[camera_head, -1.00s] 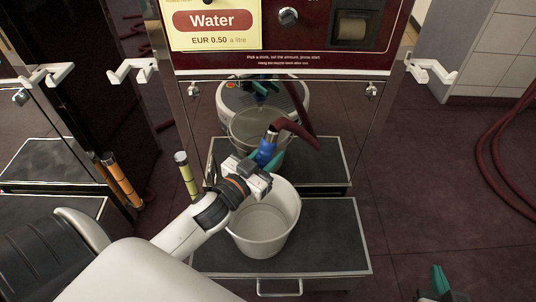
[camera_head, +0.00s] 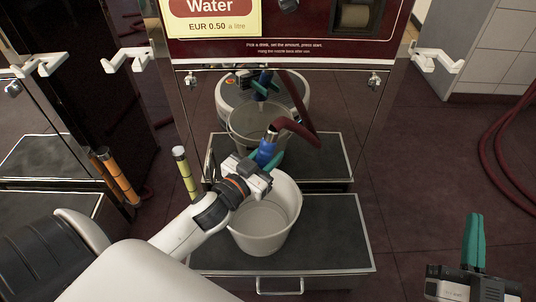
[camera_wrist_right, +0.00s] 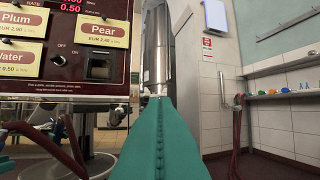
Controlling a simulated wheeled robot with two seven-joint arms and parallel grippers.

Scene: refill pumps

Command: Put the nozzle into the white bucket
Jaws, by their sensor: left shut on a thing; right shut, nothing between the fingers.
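The white bucket (camera_head: 283,234) stands upright on a dark step in front of the water dispenser. My left gripper (camera_head: 268,160) is shut on the blue nozzle (camera_head: 265,151), above the bucket's far rim. A dark red hose (camera_head: 297,128) runs from the nozzle's upper end. The nozzle's lower end is hidden behind the gripper, so I cannot tell whether it reaches inside the bucket. My right gripper (camera_head: 473,242) is shut and empty at the lower right, away from the bucket. Its teal fingers also show in the right wrist view (camera_wrist_right: 160,140).
The dispenser's glossy front panel mirrors the bucket and arm. White hooks (camera_head: 130,60) and (camera_head: 437,60) stick out on both sides. A yellow-banded post (camera_head: 186,172) and an orange one (camera_head: 118,177) stand left. Red hoses (camera_head: 492,150) hang at the right; floor there is clear.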

